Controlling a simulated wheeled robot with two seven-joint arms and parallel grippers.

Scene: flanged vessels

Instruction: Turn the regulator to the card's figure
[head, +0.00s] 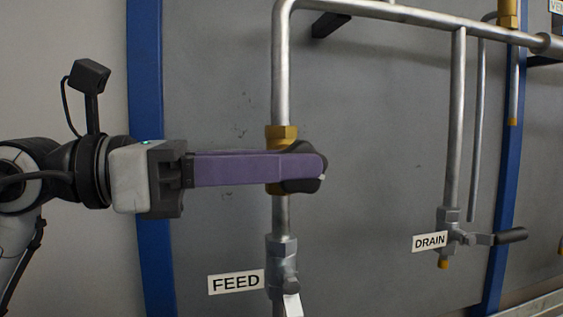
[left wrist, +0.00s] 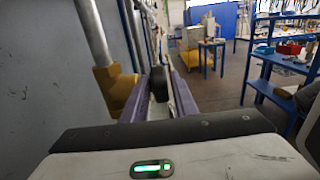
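The regulator has a brass body (head: 282,133) on the upright FEED pipe, with a black knob (head: 319,164) facing out. The knob also shows in the left wrist view (left wrist: 160,84), beside the brass body (left wrist: 116,90). My left gripper (head: 316,167) comes in level from the left, and its purple fingers reach across the knob. In the left wrist view one finger lies on each side of the knob. I cannot tell whether they press on it. I see no card with a figure. My right gripper is not in view.
A FEED label (head: 236,282) and valve (head: 283,262) are below the regulator. A DRAIN label (head: 430,242) and a valve with a black lever (head: 510,235) are at the right. Pipes run close to the grey panel (head: 380,120). A blue shelf (left wrist: 280,65) stands in the room.

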